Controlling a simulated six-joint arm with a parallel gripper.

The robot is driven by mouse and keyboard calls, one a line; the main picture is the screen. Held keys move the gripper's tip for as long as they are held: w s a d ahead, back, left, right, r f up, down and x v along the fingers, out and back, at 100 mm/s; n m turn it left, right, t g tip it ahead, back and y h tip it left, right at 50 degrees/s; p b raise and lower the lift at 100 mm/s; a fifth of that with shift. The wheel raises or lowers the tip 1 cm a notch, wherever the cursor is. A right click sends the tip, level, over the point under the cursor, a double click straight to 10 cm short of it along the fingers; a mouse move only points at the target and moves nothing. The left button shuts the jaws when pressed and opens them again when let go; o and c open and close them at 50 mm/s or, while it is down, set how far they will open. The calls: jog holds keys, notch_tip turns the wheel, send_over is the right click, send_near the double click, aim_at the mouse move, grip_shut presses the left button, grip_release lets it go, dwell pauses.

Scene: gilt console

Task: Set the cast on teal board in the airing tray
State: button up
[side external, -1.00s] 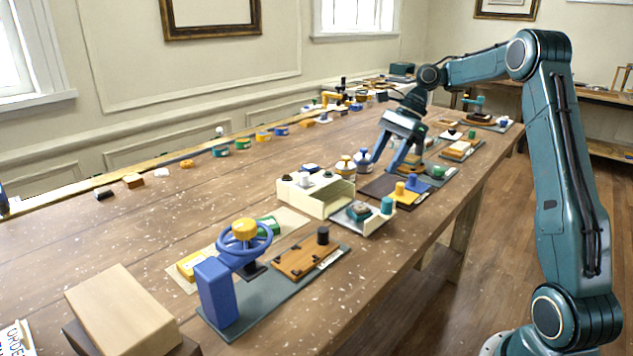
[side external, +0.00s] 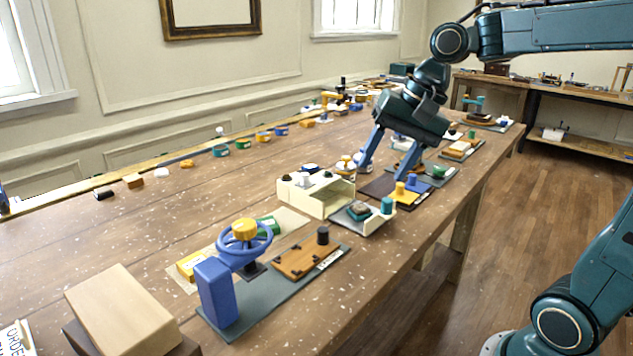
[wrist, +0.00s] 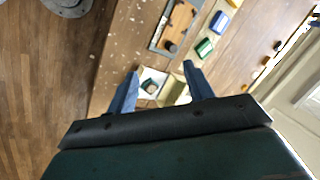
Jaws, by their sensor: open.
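A small block with a reddish-grey top and a dark teal base (side external: 358,210), which looks like the cast on teal board, sits in a shallow cream tray (side external: 376,226) with a teal knob. It also shows in the wrist view (wrist: 151,87), between my fingers. The tray adjoins a cream box (side external: 316,200). I cannot tell which container is the airing tray. My gripper (side external: 385,173) has its blue fingers wide apart and empty, above the table behind the cream tray. It also shows in the wrist view (wrist: 160,70).
A blue handwheel (side external: 244,243) on a grey board stands in front, beside a wooden plate (side external: 306,259). A pale wooden block (side external: 122,308) is at the near left. A dark board with yellow and blue pieces (side external: 405,190) lies near my gripper. The table's left middle is largely clear.

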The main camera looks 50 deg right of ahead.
jog(key=s+a+f+n+t+h, duration=0.1)
jog(key=s+f+n, duration=0.1)
jog(key=s+n, duration=0.3)
jog(key=s+a+f+n+h, duration=0.1)
jog(key=s+n, duration=0.3)
jog(key=s, duration=0.5)
jog(key=shift+s+f+n+t, duration=0.15)
jog(key=shift+f+n+t, duration=0.25)
jog(key=shift+f, duration=0.15)
